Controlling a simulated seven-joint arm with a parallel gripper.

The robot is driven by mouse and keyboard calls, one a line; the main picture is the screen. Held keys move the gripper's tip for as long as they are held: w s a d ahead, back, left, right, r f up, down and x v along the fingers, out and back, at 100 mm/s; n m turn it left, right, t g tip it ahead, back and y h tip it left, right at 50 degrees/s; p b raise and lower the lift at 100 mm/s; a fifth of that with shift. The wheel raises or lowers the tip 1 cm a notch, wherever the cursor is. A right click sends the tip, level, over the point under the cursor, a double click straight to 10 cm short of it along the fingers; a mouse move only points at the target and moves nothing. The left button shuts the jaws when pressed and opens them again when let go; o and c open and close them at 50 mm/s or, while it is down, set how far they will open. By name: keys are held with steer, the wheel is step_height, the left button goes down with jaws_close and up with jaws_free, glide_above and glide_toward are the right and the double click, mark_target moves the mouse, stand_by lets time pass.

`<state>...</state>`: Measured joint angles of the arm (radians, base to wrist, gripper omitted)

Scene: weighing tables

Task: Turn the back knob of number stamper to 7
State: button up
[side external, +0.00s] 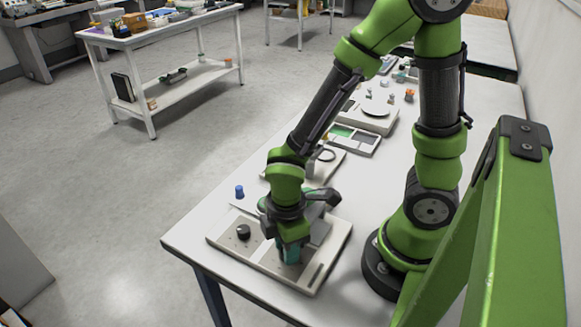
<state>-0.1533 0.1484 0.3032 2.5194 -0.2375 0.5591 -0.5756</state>
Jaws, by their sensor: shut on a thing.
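The number stamper (261,262) appears to be the flat beige device at the near corner of the white table. A black knob (243,232) stands free on its left part. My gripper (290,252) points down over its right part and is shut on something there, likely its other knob. A teal piece shows at the fingertips; I cannot tell whether it is the knob or part of the fingers. The fingers and wrist hide most of what is held. The numbers and the knob settings are too small to read.
A blue knob-like piece (239,191) stands just behind the stamper. Farther along the table (190,243) are a tray with green and grey compartments (355,138) and a scale with a round pan (375,111). A tall green frame (500,230) rises at the right front.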

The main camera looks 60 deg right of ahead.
steer(key=shift+m, duration=0.4)
steer(key=o, duration=1.1)
steer(key=shift+c, duration=0.2)
